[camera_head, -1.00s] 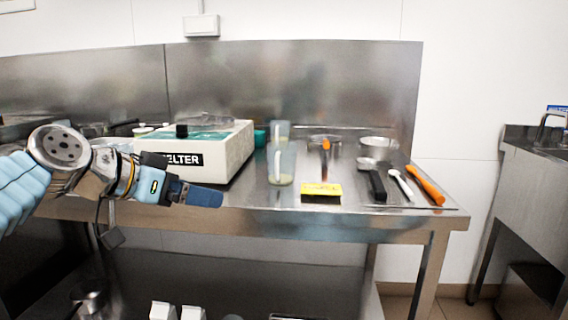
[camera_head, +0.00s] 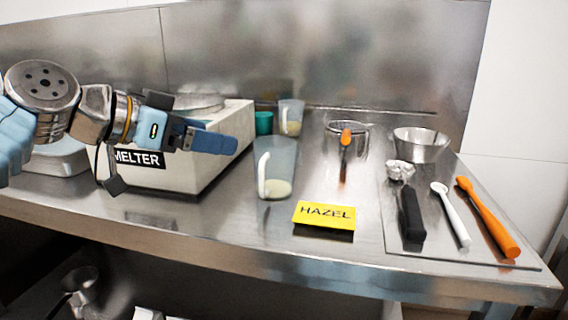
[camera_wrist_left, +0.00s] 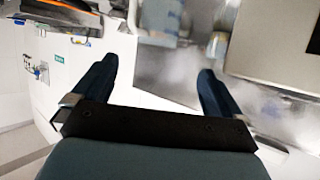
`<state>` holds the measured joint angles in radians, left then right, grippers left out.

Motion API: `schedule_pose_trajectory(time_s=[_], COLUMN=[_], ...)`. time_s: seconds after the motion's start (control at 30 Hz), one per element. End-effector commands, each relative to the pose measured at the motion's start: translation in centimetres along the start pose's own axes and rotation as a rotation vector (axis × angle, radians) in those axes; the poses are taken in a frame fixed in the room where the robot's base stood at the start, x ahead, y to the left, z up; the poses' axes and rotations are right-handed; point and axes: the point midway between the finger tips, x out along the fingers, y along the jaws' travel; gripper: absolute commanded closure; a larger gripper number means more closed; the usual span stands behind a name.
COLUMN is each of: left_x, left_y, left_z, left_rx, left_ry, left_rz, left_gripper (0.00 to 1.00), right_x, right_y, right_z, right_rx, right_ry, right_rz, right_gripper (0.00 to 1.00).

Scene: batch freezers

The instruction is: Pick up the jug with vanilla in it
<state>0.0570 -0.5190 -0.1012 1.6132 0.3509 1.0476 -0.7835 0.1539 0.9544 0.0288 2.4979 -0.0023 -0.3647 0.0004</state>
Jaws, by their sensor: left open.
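A clear jug (camera_head: 275,170) with a white handle stands upright near the front of the steel table, with pale cream contents at its bottom. A second clear jug (camera_head: 290,117) with a pale yellowish content stands behind it near the backsplash. I cannot tell by sight which holds vanilla. My left gripper (camera_head: 222,145) is in front of the melter, left of the front jug and apart from it. In the left wrist view the gripper (camera_wrist_left: 158,80) has its two blue fingers wide apart with nothing between them. My right gripper is not in view.
The white melter (camera_head: 215,155) stands left of the jugs. A teal cup (camera_head: 264,123), a steel bowl (camera_head: 421,146) and a tray (camera_head: 437,252) with utensils are also on the steel table (camera_head: 240,240).

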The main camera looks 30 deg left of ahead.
Motion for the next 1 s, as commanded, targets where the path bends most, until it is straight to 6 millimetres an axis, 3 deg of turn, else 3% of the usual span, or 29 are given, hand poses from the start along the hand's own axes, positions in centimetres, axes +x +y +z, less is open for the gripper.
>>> schedule_pose_trajectory(time_s=[0.13, 0.4, 1.0], left_x=[1.8, 7.2, 13.8], left_y=[0.0, 0.1, 0.4], left_z=[0.1, 0.0, -0.3], left_rx=[-0.001, -0.001, -0.001], left_ry=[-0.004, -0.003, -0.002], left_rz=[0.003, 0.002, 0.000], left_gripper=[0.00, 0.00, 0.00], right_x=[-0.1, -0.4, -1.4], right_y=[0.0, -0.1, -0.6], right_z=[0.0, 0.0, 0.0], right_rx=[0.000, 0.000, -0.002], right_ry=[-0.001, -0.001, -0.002], right_rz=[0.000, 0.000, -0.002], right_gripper=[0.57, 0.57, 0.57])
